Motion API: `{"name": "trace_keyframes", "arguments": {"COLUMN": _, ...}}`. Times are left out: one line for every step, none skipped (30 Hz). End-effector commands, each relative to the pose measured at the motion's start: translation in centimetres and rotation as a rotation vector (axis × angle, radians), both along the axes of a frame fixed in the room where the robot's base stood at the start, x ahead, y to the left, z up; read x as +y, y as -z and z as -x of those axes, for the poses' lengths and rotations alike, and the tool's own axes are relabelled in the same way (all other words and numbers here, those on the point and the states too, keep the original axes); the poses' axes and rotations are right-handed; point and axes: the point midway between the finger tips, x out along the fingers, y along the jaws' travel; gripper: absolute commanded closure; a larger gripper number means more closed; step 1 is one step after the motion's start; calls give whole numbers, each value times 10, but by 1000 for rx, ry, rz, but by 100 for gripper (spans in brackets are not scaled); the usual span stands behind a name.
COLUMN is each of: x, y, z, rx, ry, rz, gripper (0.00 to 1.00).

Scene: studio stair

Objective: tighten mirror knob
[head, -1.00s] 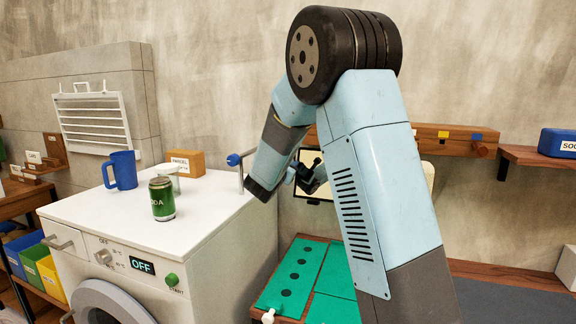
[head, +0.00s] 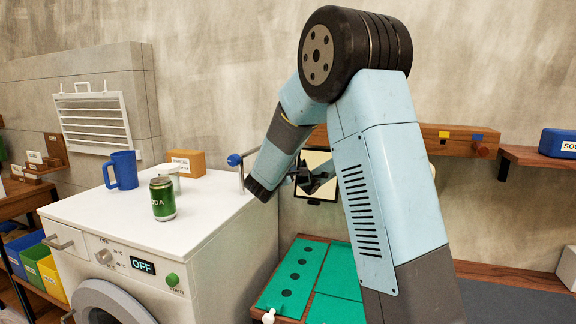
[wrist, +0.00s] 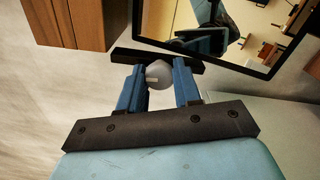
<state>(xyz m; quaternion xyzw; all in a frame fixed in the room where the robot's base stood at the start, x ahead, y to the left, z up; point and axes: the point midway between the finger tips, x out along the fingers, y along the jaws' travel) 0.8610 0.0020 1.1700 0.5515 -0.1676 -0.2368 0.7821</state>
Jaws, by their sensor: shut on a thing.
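The mirror (head: 317,160) has a dark frame and hangs on the wall behind my arm, which hides part of it. In the wrist view the mirror (wrist: 226,22) fills the upper right and reflects part of the room. The mirror knob (wrist: 157,75) is a rounded grey piece with a small pale mark, just below the mirror's frame. My gripper (wrist: 163,73) has its two blue fingers on either side of the knob and is shut on it. In the head view my gripper (head: 312,180) is in front of the mirror, and the knob cannot be made out.
A white washing machine (head: 225,210) stands left of my gripper, with a blue mug (head: 123,170), a green can (head: 162,199) and a parcel box (head: 186,163) on top. A blue-ended lever (head: 235,160) rises near my wrist. A wooden wall rail (head: 445,140) runs to the right.

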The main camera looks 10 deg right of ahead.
Motion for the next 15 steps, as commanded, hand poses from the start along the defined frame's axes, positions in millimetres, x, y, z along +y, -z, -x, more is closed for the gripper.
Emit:
{"name": "trace_keyframes", "arguments": {"x": 1, "y": 2, "z": 0, "rx": -8, "ry": -2, "rz": -17, "gripper": 98}}
{"name": "trace_keyframes", "arguments": {"x": 1, "y": 2, "z": 0, "rx": -13, "ry": -2, "rz": -27, "gripper": 98}}
{"name": "trace_keyframes", "arguments": {"x": 1, "y": 2, "z": 0, "rx": -21, "ry": -2, "rz": -39, "gripper": 98}}
{"name": "trace_keyframes", "arguments": {"x": 1, "y": 2, "z": 0, "rx": -26, "ry": -2, "rz": -46, "gripper": 98}}
{"name": "trace_keyframes", "arguments": {"x": 1, "y": 2, "z": 0, "rx": -30, "ry": -2, "rz": -52, "gripper": 98}}
{"name": "trace_keyframes", "arguments": {"x": 1, "y": 2, "z": 0, "rx": -35, "ry": -2, "rz": -60, "gripper": 98}}
{"name": "trace_keyframes", "arguments": {"x": 1, "y": 2, "z": 0, "rx": -38, "ry": -2, "rz": -66, "gripper": 98}}
{"name": "trace_keyframes", "arguments": {"x": 0, "y": 2, "z": 0, "rx": -41, "ry": -1, "rz": -70, "gripper": 98}}
{"name": "trace_keyframes", "arguments": {"x": 0, "y": 2, "z": 0, "rx": -44, "ry": -1, "rz": -74, "gripper": 98}}
{"name": "trace_keyframes", "arguments": {"x": 0, "y": 3, "z": 0, "rx": -45, "ry": -1, "rz": -76, "gripper": 98}}
{"name": "trace_keyframes", "arguments": {"x": 0, "y": 3, "z": 1, "rx": -47, "ry": -1, "rz": -78, "gripper": 98}}
{"name": "trace_keyframes", "arguments": {"x": 0, "y": 3, "z": 1, "rx": -47, "ry": 0, "rz": -80, "gripper": 98}}
{"name": "trace_keyframes", "arguments": {"x": 0, "y": 3, "z": 1, "rx": -48, "ry": 0, "rz": -81, "gripper": 98}}
{"name": "trace_keyframes", "arguments": {"x": 0, "y": 3, "z": 1, "rx": -48, "ry": 0, "rz": -82, "gripper": 98}}
{"name": "trace_keyframes", "arguments": {"x": 0, "y": 3, "z": 1, "rx": -48, "ry": 0, "rz": -82, "gripper": 98}}
